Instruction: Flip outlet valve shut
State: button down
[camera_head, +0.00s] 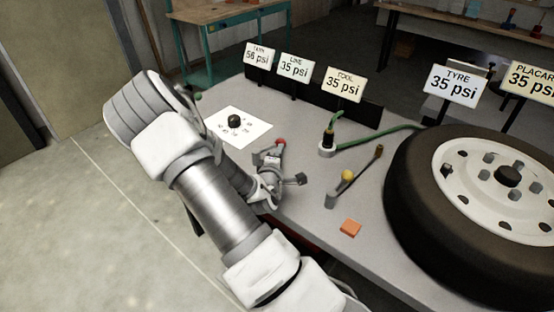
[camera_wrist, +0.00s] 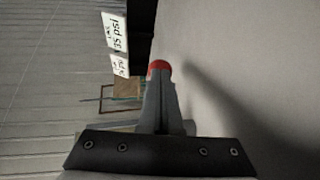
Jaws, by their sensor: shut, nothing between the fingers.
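My gripper (camera_head: 277,152) is over the grey bench, with its fingers shut and empty. In the wrist view the shut fingers (camera_wrist: 160,82) point away from the camera. A red knob (camera_head: 281,142) shows right at the fingertips, and it also shows just past them in the wrist view (camera_wrist: 159,67). I cannot tell whether the fingers touch it. The body below the red knob is mostly hidden by my gripper. A grey fitting with a yellow knob (camera_head: 348,175) and a dark rod stands to the right. Which one is the outlet valve is not marked legibly.
A large tyre (camera_head: 411,205) lies at the right of the bench (camera_head: 300,222). A black dial (camera_head: 234,121) sits on white paper. A fitting with a green hose (camera_head: 327,140) stands behind. Psi signs (camera_head: 344,85) line the back. An orange block (camera_head: 350,228) lies near the front.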

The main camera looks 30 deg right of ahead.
jog(key=shift+w+d, duration=0.5)
jog(key=shift+w, duration=0.35)
jog(key=shift+w+d+b, duration=0.15)
jog(key=shift+w+b, duration=0.2)
jog(key=shift+w, duration=0.15)
